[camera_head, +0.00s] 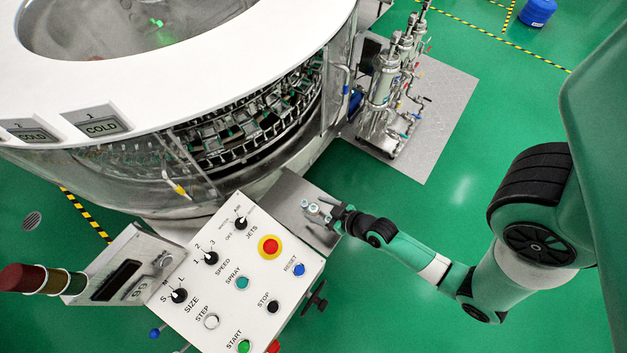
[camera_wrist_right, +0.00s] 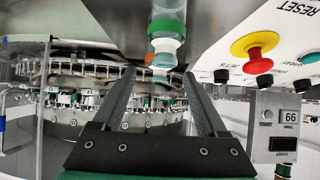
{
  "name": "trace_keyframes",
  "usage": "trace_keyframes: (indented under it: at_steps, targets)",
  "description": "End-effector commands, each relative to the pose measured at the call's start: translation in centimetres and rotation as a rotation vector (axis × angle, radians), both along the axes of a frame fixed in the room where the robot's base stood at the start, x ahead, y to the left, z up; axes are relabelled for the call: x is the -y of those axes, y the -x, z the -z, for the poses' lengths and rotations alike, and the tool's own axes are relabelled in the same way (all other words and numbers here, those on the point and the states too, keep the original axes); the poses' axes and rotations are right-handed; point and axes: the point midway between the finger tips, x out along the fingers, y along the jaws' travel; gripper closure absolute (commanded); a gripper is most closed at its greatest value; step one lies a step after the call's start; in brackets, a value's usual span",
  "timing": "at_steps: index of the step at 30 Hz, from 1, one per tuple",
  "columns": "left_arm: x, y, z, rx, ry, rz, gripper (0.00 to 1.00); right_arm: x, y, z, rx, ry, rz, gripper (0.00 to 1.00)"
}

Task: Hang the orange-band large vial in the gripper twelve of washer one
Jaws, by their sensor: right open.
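My right gripper (camera_head: 333,213) is open at the side shelf (camera_head: 288,194) beside the washer. Its jaws, shown in the right wrist view (camera_wrist_right: 147,85), hold nothing. Small pale vials (camera_head: 312,208) stand on the shelf just left of the jaws in the head view. In the right wrist view a clear vial with a green band (camera_wrist_right: 167,28) shows above and between the fingertips. My left gripper is not in view.
The control panel (camera_head: 228,285) with its red stop button (camera_head: 269,247) stands close to the shelf and my right gripper. Metal pipework (camera_head: 388,85) stands on a grey plate behind. Green floor is clear to the right. A blue drum (camera_head: 538,12) is far off.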

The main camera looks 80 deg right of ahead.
Motion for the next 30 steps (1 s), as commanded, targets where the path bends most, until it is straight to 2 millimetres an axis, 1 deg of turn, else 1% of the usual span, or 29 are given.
trace_keyframes:
  at_steps: [1, 4, 11, 12, 14, 15, 17, 18, 20, 21, 24, 30]
  targets:
    - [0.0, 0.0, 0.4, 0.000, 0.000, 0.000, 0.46, 0.3, -0.8, 0.7, 0.002, 0.001, -0.001, 0.25]
    - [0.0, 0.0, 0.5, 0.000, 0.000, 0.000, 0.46, 0.7, -1.7, 1.3, 0.001, 0.001, -0.002, 0.25]
    - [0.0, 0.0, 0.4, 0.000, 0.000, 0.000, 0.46, 0.7, -1.9, 1.4, 0.000, 0.000, 0.000, 0.25]
    - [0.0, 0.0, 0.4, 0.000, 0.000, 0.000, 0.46, 0.7, -1.9, 1.4, 0.000, 0.000, 0.000, 0.28]
    - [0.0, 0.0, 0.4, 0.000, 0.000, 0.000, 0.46, 0.7, -1.9, 1.4, 0.000, 0.000, 0.000, 0.39]
    - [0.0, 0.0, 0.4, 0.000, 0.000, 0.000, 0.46, 0.7, -1.9, 1.4, 0.000, 0.000, 0.000, 0.46]
    - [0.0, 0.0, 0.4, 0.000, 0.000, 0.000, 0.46, 0.7, -1.8, 1.4, 0.000, 0.000, 0.000, 0.57]
    - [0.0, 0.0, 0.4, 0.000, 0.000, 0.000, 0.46, 0.7, -1.8, 1.4, 0.000, 0.000, 0.000, 0.64]
    - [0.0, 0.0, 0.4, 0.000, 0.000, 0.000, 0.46, 0.7, -1.8, 1.4, 0.000, 0.000, 0.000, 0.75]
    - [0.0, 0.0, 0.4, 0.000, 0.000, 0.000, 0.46, 0.7, -1.8, 1.4, 0.000, 0.000, 0.000, 0.82]
    - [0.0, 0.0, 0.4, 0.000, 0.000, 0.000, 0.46, 0.7, -1.8, 1.4, 0.000, 0.000, 0.000, 1.00]
    - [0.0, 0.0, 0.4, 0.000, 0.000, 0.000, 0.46, 0.7, -1.8, 1.4, -0.001, 0.000, 0.000, 1.00]
